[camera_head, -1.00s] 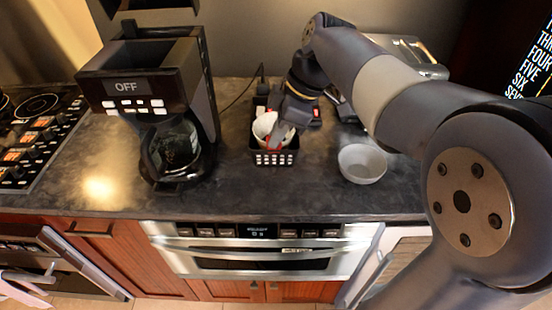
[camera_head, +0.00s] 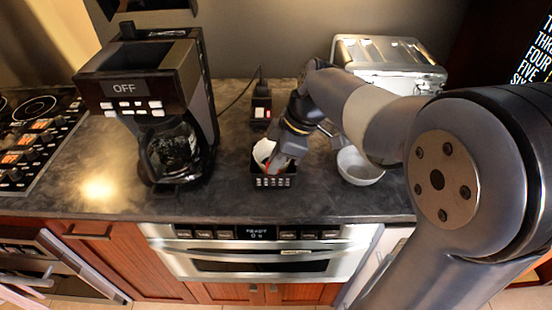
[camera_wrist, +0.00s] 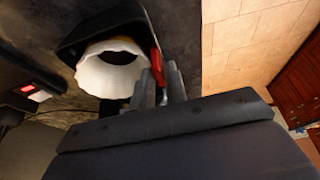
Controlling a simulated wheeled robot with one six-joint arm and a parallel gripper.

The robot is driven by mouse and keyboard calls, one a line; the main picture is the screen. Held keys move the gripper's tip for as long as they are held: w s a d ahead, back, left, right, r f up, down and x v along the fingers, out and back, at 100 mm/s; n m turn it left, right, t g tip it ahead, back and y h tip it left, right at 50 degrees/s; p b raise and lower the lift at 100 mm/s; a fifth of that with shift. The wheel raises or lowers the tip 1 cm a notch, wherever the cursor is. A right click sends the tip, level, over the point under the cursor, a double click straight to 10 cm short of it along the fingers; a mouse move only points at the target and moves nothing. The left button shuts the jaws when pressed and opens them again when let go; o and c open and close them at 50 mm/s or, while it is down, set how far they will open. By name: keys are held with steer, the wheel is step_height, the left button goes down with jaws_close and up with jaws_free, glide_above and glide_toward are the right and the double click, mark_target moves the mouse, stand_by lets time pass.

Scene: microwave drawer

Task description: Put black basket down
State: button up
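The black basket (camera_head: 273,182) is near the front edge of the counter, upright in the head view; it also shows in the wrist view (camera_wrist: 75,42). It holds a white vessel (camera_head: 262,152) with a wavy rim, seen from above in the wrist view (camera_wrist: 110,68). A red item (camera_wrist: 157,66) lies at the basket's side beside the fingertips. My gripper (camera_head: 283,160) is at the basket's right side, with its fingers (camera_wrist: 160,88) close together at the rim. It appears shut on the basket's wall. I cannot tell whether the basket's bottom touches the counter.
A pale bowl (camera_head: 358,166) stands just right of the basket, partly behind my arm. A coffee maker (camera_head: 150,100) stands to the left, and a toaster (camera_head: 388,60) stands at the back right. A power outlet (camera_head: 261,108) is behind the basket. Counter (camera_head: 226,180) between coffee maker and basket is clear.

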steer(key=o, duration=0.3)
steer(key=v, duration=1.2)
steer(key=shift+r+p, duration=0.2)
steer(key=shift+p, duration=0.1)
